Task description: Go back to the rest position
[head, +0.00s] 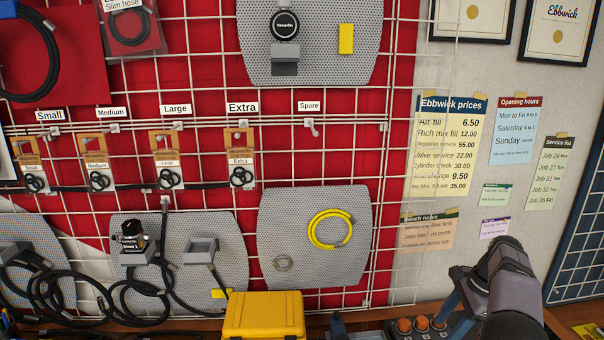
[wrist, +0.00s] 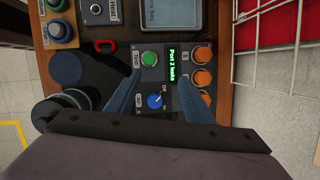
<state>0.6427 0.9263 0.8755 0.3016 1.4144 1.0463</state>
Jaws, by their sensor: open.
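My gripper (head: 453,298) is at the lower right of the head view, above the bench and in front of the wall with paper notices. In the wrist view its two blue fingers (wrist: 158,88) are spread apart with nothing held between them. Below them lies a dark test panel (wrist: 150,80) with a green button (wrist: 149,58), a blue knob (wrist: 155,100) and a small screen (wrist: 172,65) reading "Port 2 leaks". I cannot tell the exact height of the fingertips above the panel.
Orange knobs (wrist: 202,78) line the panel's side. A yellow case (head: 264,316) stands on the bench at the lower middle. The white wire grid (head: 380,200) behind bears hoses and grey boards. A black cylinder (wrist: 62,108) stands beside the fingers.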

